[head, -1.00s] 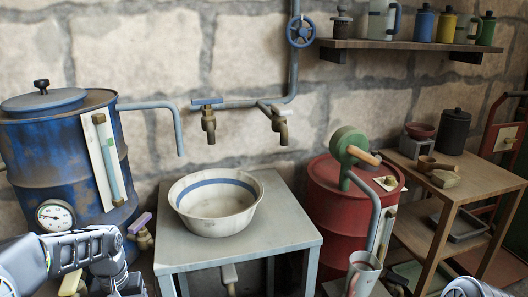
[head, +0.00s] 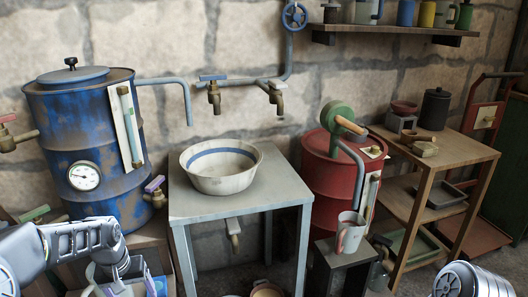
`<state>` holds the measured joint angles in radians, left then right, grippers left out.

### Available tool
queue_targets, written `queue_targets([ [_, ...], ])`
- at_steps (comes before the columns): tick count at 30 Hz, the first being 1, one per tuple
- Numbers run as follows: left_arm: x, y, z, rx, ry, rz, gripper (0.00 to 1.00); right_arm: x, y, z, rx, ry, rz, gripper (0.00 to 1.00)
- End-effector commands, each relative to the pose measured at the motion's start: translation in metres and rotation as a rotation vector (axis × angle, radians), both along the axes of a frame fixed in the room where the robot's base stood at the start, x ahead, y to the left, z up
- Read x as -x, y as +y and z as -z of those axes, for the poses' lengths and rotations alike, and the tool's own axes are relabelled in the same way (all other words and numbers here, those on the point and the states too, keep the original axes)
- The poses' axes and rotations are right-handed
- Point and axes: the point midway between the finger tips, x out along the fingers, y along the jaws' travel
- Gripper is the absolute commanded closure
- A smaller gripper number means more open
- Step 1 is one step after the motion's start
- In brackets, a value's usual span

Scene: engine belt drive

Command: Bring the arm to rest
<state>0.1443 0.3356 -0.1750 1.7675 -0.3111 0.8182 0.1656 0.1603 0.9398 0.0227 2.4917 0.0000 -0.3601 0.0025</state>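My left arm (head: 78,238) comes in at the lower left, in front of the blue barrel. Its gripper (head: 118,272) points down near the bottom edge, over a pale box-like thing (head: 138,284). The fingers overlap that thing and are partly cut off, so I cannot tell whether they are open, shut or holding anything. Only a rounded grey part of my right arm (head: 474,281) shows at the lower right corner. The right gripper is out of the picture.
A blue barrel (head: 60,130) with a gauge (head: 84,176) stands left. A grey table (head: 240,202) bears a white bowl (head: 221,167) under two taps. A red barrel (head: 325,180), a mug (head: 350,232) on a low stand and a wooden shelf unit (head: 455,160) stand right.

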Motion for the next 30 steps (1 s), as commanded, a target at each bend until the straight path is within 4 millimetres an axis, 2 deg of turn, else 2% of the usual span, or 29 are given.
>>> queue_targets([
  [4, -0.014, -0.015, 0.011, 0.018, -0.08, 0.023, 0.23, 0.001, 0.0, 0.0, 0.0, 0.002, -0.001, 1.0],
  [8, -0.023, -0.043, 0.038, 0.049, -0.149, 0.055, 0.23, 0.001, 0.0, 0.0, 0.0, 0.002, -0.001, 1.0],
  [11, -0.023, -0.074, 0.068, 0.085, -0.194, 0.08, 0.23, 0.001, 0.0, 0.0, 0.0, 0.002, -0.001, 1.0],
  [14, -0.011, -0.112, 0.104, 0.126, -0.226, 0.102, 0.23, 0.001, 0.0, 0.0, 0.0, 0.002, -0.001, 1.0],
  [17, 0.021, -0.16, 0.15, 0.178, -0.233, 0.119, 0.23, 0.001, 0.0, 0.0, 0.0, 0.001, 0.0, 1.0],
  [18, 0.039, -0.179, 0.168, 0.198, -0.228, 0.122, 0.23, 0.001, 0.0, 0.0, 0.0, 0.002, -0.001, 1.0],
  [21, 0.086, -0.216, 0.201, 0.235, -0.198, 0.128, 0.23, 0.001, 0.0, 0.0, 0.0, 0.002, -0.001, 1.0],
  [24, 0.131, -0.242, 0.222, 0.264, -0.149, 0.132, 0.23, 0.001, 0.0, 0.0, 0.0, 0.002, -0.001, 1.0],
  [30, 0.212, -0.277, 0.245, 0.319, -0.006, 0.152, 0.23, 0.001, 0.0, 0.0, 0.0, 0.002, -0.001, 1.0],
])
